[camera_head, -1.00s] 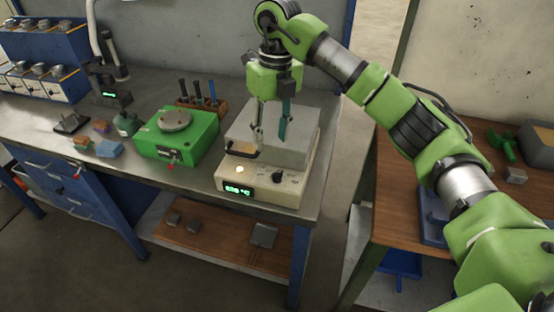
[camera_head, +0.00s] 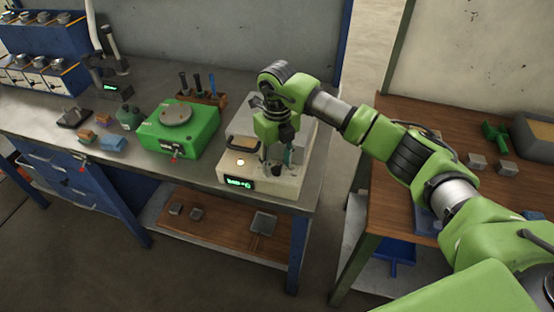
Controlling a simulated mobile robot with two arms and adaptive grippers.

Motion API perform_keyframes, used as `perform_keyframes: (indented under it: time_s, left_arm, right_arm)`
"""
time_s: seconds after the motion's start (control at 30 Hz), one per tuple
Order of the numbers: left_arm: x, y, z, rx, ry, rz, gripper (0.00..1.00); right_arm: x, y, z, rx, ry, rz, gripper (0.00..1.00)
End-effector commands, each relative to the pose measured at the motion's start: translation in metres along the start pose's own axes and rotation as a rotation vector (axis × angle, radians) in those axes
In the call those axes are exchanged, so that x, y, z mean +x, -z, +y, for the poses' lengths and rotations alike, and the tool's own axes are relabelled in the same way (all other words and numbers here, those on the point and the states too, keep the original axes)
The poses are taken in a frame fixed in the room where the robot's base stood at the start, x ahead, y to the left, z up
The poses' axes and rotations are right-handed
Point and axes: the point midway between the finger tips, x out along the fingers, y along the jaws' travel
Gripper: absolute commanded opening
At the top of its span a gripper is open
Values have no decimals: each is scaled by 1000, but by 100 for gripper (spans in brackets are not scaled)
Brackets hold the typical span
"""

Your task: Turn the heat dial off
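The cream furnace box (camera_head: 262,188) stands at the bench's right end, with a lit green display (camera_head: 240,183) and a glowing round light (camera_head: 240,162) on its front. The dark heat dial (camera_head: 277,171) is on the right part of that front, partly hidden by my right gripper. My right gripper (camera_head: 278,162) points down at the dial, its fingers apart on either side of it. I cannot tell whether they touch it. My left gripper is not in view.
A green device (camera_head: 178,140) with a round plate stands left of the furnace. A wooden tool holder (camera_head: 203,97) is behind it. Small blocks lie further left. A wooden table (camera_head: 400,205) stands to the right, across a gap. The lower shelf holds metal pieces.

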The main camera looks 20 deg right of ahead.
Motion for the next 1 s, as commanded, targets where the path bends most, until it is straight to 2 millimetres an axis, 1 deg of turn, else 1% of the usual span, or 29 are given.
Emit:
perform_keyframes:
  time_s: [0.1, 0.3, 0.33, 0.37, 0.4, 0.47, 0.77, 1.0]
  left_arm:
    - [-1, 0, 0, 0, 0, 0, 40]
    - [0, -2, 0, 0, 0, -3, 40]
    - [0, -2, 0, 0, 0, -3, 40]
    - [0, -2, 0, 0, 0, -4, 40]
    - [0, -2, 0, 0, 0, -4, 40]
    - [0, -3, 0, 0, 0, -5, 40]
    - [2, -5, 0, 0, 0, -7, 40]
    - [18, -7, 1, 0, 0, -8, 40]
  right_arm:
    - [4, 0, 0, 0, -1, 0, 39]
    - [4, 0, 0, 0, -1, 0, 39]
    - [4, 0, 0, 0, -1, 0, 34]
    - [4, 0, 0, 0, -1, 0, 26]
    - [4, 0, 0, 0, -1, 0, 16]
    - [3, 0, 0, 0, -1, 0, 0]
    - [4, 0, 0, -14, 0, -1, 1]
    - [6, -1, -1, -111, 1, -2, 1]
